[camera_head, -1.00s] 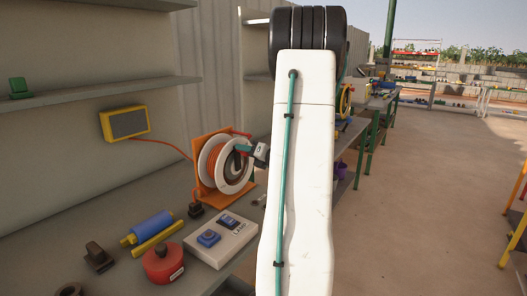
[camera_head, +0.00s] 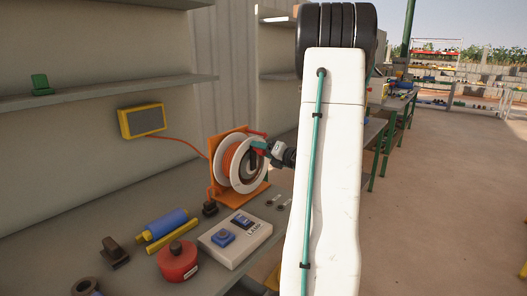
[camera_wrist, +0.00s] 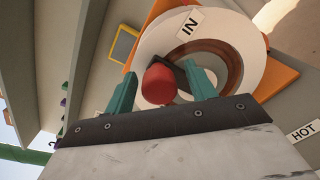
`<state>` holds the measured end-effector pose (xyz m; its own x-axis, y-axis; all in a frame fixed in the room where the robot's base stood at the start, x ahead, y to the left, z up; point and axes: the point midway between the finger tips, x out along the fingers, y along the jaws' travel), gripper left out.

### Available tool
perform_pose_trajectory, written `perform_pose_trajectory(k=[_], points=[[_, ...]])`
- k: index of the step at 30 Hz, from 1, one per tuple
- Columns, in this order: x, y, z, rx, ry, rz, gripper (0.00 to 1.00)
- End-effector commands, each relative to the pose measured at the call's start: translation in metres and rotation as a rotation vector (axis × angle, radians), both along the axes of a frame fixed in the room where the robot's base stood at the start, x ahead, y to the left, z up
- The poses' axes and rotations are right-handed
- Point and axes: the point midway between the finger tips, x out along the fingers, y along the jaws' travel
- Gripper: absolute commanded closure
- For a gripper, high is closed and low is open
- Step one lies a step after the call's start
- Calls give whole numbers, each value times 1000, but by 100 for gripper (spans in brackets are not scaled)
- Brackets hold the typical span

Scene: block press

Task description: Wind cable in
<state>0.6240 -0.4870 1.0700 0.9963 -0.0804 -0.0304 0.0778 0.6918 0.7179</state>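The cable reel (camera_head: 236,177) has white side discs and an orange stand, with orange cable (camera_head: 231,160) on its drum. In the wrist view its white disc (camera_wrist: 242,38) carries an "IN" label (camera_wrist: 189,23). A red crank knob (camera_wrist: 159,86) on a dark arm stands out from the disc. My gripper (camera_wrist: 160,72) is at the reel's face, its two teal fingers on either side of the knob. Narrow gaps show between fingers and knob, so it looks open around it. In the head view my gripper (camera_head: 262,146) partly hides the crank.
Orange cable runs from the reel to a yellow-framed wall box (camera_head: 142,121). On the bench are a switch box (camera_head: 238,238), a red round container (camera_head: 177,262), a blue roller (camera_head: 165,224) and a dark block (camera_head: 114,252). A shelf (camera_head: 110,92) runs above. Open floor lies right.

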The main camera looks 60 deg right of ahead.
Motion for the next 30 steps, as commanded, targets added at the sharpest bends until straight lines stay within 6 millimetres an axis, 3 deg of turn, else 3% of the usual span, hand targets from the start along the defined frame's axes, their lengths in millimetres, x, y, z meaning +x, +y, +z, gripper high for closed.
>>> perform_pose_trajectory(k=[5, 18, 30], points=[[-7, 0, 0, -1, 1, -1, 44], [-73, 4, 2, 0, -1, -4, 44], [-78, 5, 2, 0, 0, -1, 44]])
